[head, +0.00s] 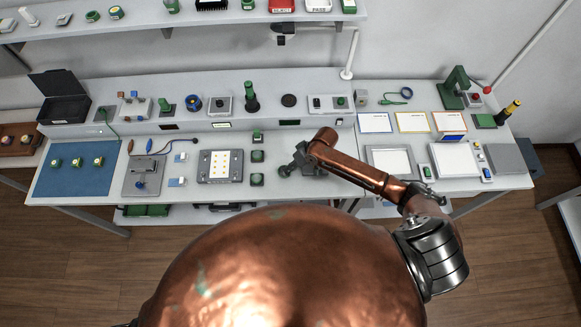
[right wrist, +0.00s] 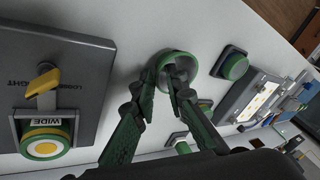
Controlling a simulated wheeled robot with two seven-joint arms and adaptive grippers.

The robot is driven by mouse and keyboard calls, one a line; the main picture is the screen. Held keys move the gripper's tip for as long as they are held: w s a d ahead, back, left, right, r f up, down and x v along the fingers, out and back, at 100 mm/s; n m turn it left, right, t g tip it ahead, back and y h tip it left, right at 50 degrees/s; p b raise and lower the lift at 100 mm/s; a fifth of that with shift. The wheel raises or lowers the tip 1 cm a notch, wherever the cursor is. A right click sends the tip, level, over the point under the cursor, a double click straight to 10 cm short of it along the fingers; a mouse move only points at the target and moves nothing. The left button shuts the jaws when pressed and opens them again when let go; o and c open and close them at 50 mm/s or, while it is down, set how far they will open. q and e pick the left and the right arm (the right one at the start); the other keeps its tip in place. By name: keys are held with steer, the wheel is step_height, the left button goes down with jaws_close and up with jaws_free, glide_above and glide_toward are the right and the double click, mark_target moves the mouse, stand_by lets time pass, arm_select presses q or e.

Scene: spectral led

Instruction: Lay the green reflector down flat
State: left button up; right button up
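A round green-rimmed piece with a pale, shiny inside, which looks like the green reflector (right wrist: 178,60), is at my right fingertips in the right wrist view. My right gripper (right wrist: 163,78) has its two dark fingers leaning together over it. The fingertips overlap its near rim, so I cannot tell whether they touch or grip it. In the head view my right gripper (head: 290,170) is low over the bench, right of the green square blocks, and its arm hides the reflector. My left gripper is not in view.
A grey panel (right wrist: 75,60) with a yellow lever and a WIDE label stands close left in the wrist view. White-framed trays (head: 369,157) are right.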

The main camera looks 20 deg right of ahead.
steer(key=v, duration=1.2)
steer(key=shift+b, duration=0.35)
stand_by(0.5)
